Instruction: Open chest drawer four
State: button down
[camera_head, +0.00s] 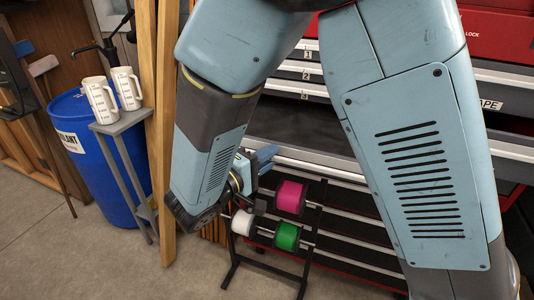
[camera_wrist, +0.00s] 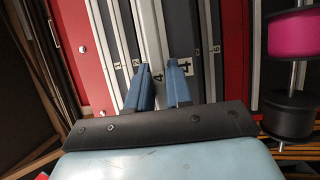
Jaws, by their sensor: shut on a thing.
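The tool chest (camera_head: 330,240) stands behind my arm in the head view, with drawers labelled 1, 2 and 3 in its upper part. Below drawer 3, drawer four (camera_head: 300,125) stands pulled out, its dark inside showing behind a silver front edge (camera_head: 330,170). My gripper (camera_head: 264,160) is at the left part of that edge. In the wrist view, my gripper's blue fingers (camera_wrist: 159,72) lie either side of the silver strip (camera_wrist: 148,28) marked 4, shut on it. The exact contact is hard to see. My arm hides the drawer's right part.
A rack with pink (camera_head: 291,197), green (camera_head: 287,236) and white (camera_head: 243,222) spools stands close below my gripper. A blue barrel (camera_head: 95,165), a small grey stand (camera_head: 122,122) with two white jugs and wooden planks (camera_head: 166,120) are at left. Floor is free at lower left.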

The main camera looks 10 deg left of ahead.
jog(key=shift+s+f, duration=0.2)
jog(key=c, duration=1.1)
grip_release()
jog(key=shift+w+r, duration=0.1)
jog(key=shift+a, duration=0.1)
jog(key=v, duration=1.3)
jog(key=shift+s+a, duration=0.2)
jog(key=shift+s, duration=0.15)
jog(key=shift+d, duration=0.1)
